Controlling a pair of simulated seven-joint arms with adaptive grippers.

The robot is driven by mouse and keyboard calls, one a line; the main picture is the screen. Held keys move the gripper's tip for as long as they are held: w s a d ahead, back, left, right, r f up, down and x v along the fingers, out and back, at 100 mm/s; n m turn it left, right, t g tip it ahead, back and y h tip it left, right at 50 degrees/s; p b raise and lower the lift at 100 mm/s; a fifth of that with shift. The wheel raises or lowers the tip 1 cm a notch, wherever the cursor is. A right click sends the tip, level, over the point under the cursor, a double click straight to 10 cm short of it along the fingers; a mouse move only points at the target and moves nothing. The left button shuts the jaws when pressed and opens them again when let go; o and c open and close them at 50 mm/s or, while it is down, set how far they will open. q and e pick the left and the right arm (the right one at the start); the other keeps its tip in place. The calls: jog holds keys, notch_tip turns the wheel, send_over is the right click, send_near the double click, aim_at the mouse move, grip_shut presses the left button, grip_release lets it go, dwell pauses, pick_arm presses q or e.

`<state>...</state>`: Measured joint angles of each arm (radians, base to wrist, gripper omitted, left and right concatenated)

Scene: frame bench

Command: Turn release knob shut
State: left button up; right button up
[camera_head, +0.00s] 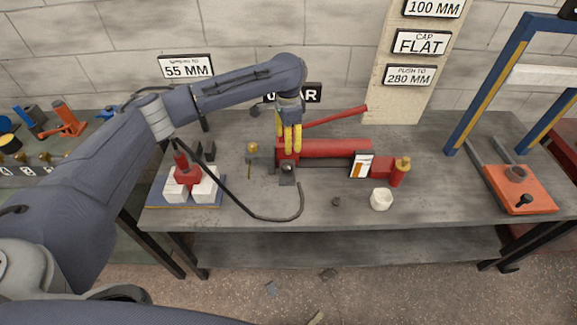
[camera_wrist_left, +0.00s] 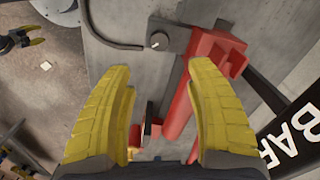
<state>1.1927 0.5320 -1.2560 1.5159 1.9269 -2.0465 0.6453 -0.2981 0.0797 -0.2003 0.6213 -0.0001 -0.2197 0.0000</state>
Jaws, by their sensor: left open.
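A red hand pump (camera_head: 330,148) lies along the bench, with its red lever (camera_head: 338,116) slanting up above it. A small round pale knob, apparently the release knob, sits on a dark grey block at the pump's left end (camera_head: 288,169). In the left wrist view the knob (camera_wrist_left: 158,40) lies beyond the fingertips, beside the red pump head (camera_wrist_left: 212,50). My left gripper (camera_head: 289,151) points down over the pump's left end, yellow fingers apart. In its wrist view the gripper (camera_wrist_left: 160,68) has nothing between its fingertips touching them. My right gripper is not in view.
A black hose (camera_head: 240,205) loops along the bench front. A red jack on white blocks (camera_head: 187,182) stands left. A white cup (camera_head: 381,199) and a red cylinder with a brass top (camera_head: 400,172) stand right. A blue press frame (camera_head: 490,85) stands far right.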

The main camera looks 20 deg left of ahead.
aim_at(288, 165)
pick_arm(q)
notch_tip(288, 165, down, 13)
dwell(0.5)
grip_shut()
dwell(0.5)
